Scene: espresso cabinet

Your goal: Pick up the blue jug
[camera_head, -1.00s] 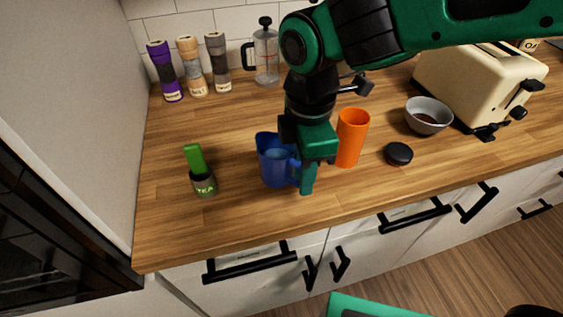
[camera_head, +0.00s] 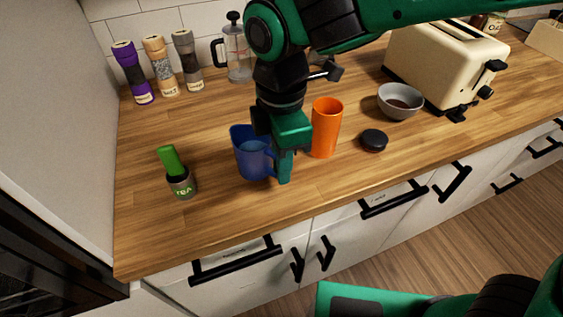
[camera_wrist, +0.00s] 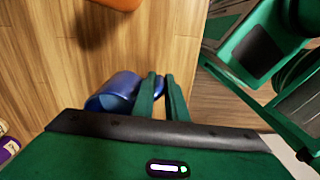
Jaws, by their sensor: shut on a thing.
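The blue jug (camera_head: 250,156) is upright at the front left part of the wooden counter. My gripper (camera_head: 284,176) is at the jug's right side, pointing down, and is shut on its handle. The wrist view shows the jug (camera_wrist: 117,92) to the left of my gripper's two green fingers (camera_wrist: 160,92), with the handle between them. The fingers hide part of the handle. I cannot tell whether the jug's base touches the counter.
An orange cup (camera_head: 326,128) stands close right of my gripper. A black lid (camera_head: 373,140) and a grey bowl (camera_head: 400,101) lie farther right, near a cream toaster (camera_head: 440,65). Several grinders (camera_head: 160,66) and a glass press (camera_head: 237,52) stand behind.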

